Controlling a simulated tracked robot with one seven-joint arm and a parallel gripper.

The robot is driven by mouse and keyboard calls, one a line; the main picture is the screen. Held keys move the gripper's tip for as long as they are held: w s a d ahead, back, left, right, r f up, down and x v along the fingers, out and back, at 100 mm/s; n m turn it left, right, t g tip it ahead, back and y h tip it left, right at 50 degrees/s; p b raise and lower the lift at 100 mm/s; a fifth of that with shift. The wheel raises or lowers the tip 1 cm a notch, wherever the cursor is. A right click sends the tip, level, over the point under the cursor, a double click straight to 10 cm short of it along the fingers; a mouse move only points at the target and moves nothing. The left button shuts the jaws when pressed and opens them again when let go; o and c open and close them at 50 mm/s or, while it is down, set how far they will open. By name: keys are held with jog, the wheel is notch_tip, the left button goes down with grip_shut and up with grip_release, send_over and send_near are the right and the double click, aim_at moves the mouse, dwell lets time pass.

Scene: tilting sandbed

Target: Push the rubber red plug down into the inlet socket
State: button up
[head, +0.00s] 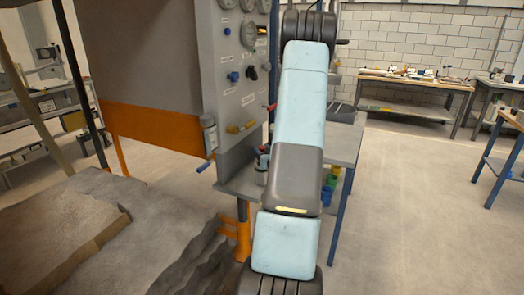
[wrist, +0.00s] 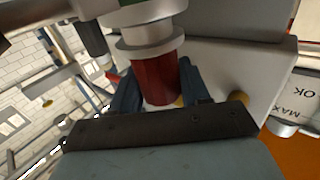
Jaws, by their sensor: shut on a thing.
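A dark red cylinder, which looks like the rubber plug (wrist: 153,80), is in the middle of the wrist view. The blue fingers of my gripper (wrist: 156,88) are on its left and right sides and shut on it. A grey metal flanged fitting (wrist: 148,38) meets the plug's upper end in the picture. I cannot tell whether this fitting is the inlet socket or how far the plug is in it. In the head view my arm hides the gripper and the plug.
A grey panel (head: 228,104) with gauges, knobs and a yellow handle stands left of my arm. A grey bench (head: 344,140) is behind the arm, with coloured cups below its top. The sandbed (head: 110,235) fills the lower left. Floor (head: 420,220) on the right is clear.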

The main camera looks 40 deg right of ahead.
jog(key=shift+f, duration=0.55)
jog(key=o, duration=1.3)
jog(key=shift+c, duration=0.2)
